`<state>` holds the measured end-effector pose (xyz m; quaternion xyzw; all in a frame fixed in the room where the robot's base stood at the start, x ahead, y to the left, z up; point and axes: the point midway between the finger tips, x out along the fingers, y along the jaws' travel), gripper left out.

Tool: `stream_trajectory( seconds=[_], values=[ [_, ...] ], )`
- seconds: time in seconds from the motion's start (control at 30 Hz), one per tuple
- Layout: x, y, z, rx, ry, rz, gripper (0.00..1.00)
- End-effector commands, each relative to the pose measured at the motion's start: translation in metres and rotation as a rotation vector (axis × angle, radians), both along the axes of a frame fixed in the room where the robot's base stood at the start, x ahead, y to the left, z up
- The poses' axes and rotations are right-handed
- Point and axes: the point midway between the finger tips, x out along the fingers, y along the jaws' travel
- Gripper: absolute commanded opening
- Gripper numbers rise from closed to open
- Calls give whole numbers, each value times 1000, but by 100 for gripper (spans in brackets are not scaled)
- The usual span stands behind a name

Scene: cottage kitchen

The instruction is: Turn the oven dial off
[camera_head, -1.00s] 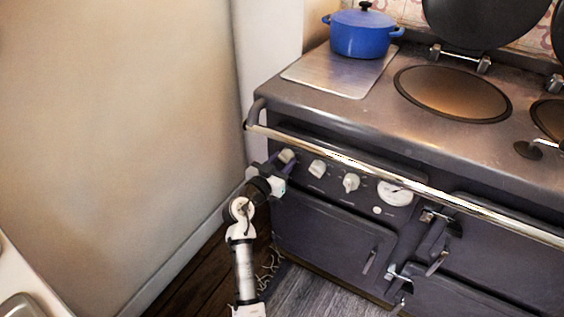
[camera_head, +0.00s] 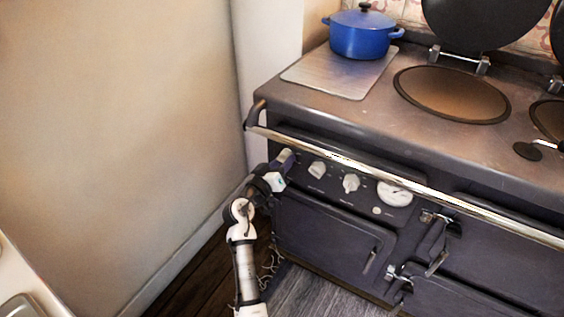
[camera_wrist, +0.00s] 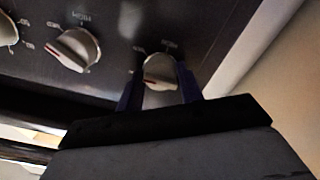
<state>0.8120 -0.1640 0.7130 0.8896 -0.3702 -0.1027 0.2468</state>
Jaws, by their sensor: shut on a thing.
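The oven dial (camera_wrist: 160,70) is a pale knob with a red mark, on the dark front panel of the range. It is the leftmost knob in the head view, under the rail, where the gripper mostly covers it. My gripper (camera_head: 284,160) is at this dial. In the wrist view the two dark fingers of my gripper (camera_wrist: 160,88) stand on either side of the dial and are shut on it. The middle knob (camera_head: 317,170) and the right knob (camera_head: 351,183) are free of the gripper.
A chrome rail (camera_head: 400,186) runs along the range's front edge, just above the knobs. A white gauge (camera_head: 394,193) is right of the knobs. A blue pot (camera_head: 360,36) stands on the range top. The wall (camera_head: 120,130) is close on the left.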

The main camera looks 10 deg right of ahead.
Motion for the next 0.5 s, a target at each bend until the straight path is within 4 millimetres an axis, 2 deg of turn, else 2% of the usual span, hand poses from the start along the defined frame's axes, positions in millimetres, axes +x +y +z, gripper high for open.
stream_trajectory(
  seconds=[0.5],
  values=[
    [-1, -1, 2, -346, 350, -1, 14]
  ],
)
